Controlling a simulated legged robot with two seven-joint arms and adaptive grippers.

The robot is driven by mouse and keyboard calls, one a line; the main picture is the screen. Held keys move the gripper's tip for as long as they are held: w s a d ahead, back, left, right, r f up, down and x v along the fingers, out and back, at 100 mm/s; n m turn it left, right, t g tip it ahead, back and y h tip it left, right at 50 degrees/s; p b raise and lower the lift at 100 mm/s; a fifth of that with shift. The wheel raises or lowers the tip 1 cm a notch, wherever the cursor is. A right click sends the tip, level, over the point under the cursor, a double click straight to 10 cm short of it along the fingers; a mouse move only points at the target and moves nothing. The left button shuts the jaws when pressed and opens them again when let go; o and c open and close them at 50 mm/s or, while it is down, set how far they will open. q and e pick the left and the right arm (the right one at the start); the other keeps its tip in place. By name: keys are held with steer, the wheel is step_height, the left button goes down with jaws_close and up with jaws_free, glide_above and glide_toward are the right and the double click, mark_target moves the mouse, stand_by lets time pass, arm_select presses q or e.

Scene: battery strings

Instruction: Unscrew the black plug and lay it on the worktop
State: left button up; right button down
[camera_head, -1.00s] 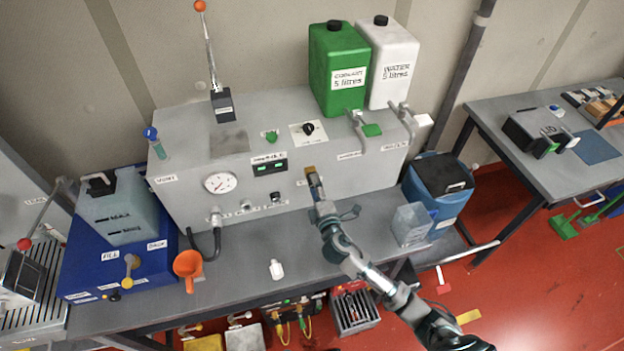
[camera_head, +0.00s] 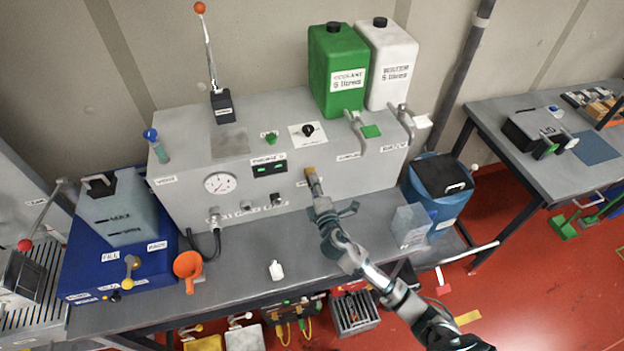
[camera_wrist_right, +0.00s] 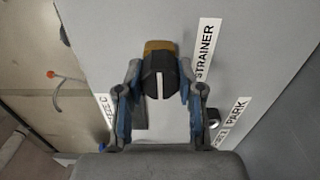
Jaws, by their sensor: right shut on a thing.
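My right gripper (camera_head: 316,188) reaches to the front face of the grey machine (camera_head: 340,178), beside the strainer label. In the wrist view the right gripper (camera_wrist_right: 161,90) is shut on the black plug (camera_wrist_right: 158,80), with one finger on each side. The plug has a white stripe on its near face. A brass-coloured part (camera_wrist_right: 160,46) sits directly beyond it; it also shows in the head view (camera_head: 310,171). I cannot tell how far the plug is threaded in. The grey worktop (camera_head: 330,267) lies below. My left gripper is not in view.
The worktop between bottle and container is mostly clear.

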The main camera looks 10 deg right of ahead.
steer(key=n+p, duration=0.3)
steer(key=n, duration=0.1)
steer(key=shift+s, duration=0.1)
steer(key=shift+n+p, duration=0.35)
steer(key=shift+n, duration=0.25)
steer(key=shift+n+p, duration=1.35)
steer(key=shift+n, duration=0.25)
steer(key=shift+f+n, duration=0.1)
steer(key=shift+n, duration=1.1)
steer(key=shift+n, duration=0.8)
steer(key=n, duration=0.4)
steer(key=shift+s, duration=0.1)
